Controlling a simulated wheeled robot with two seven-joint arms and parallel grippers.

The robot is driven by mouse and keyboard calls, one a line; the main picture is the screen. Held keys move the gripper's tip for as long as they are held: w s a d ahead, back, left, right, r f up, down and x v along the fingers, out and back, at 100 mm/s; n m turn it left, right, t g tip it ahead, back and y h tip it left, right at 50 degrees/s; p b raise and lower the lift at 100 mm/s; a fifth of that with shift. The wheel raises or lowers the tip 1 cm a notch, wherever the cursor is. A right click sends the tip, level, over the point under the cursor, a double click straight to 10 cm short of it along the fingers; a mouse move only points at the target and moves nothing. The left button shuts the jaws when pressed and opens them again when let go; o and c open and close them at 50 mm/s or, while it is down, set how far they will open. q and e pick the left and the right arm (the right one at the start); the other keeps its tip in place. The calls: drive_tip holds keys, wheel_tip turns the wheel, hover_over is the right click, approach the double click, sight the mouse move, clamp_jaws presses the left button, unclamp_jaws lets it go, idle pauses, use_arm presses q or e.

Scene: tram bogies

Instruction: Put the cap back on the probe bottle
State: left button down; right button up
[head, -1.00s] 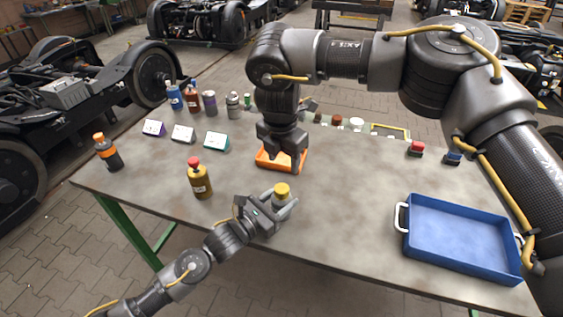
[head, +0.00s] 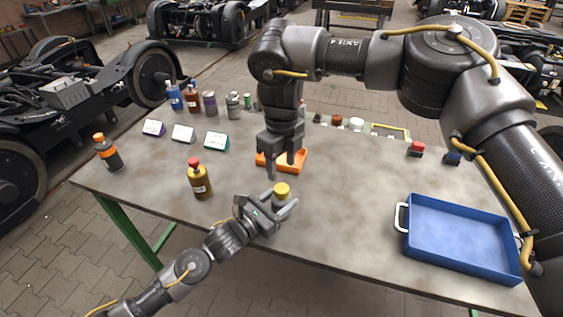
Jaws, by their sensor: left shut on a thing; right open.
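My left gripper (head: 284,207) is shut on a small grey bottle with a yellow top (head: 282,190), held upright near the front middle of the table. I cannot tell whether the yellow top is a separate cap, or whether this is the probe bottle. My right gripper (head: 281,171) is open, fingers pointing down, in front of and partly over an orange tray (head: 298,160). It is behind the yellow-topped bottle and apart from it. The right gripper hides part of the tray, and I see no loose cap in it.
A brown bottle with a red cap (head: 200,181) stands left of my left gripper. A dark bottle with an orange cap (head: 108,152) is at the left edge. Several bottles and small signs (head: 216,141) stand behind. A blue tray (head: 462,262) lies right. The table's middle right is clear.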

sight(282, 188)
drive_tip(key=shift+f, duration=0.1)
drive_tip(key=shift+f, duration=3.9)
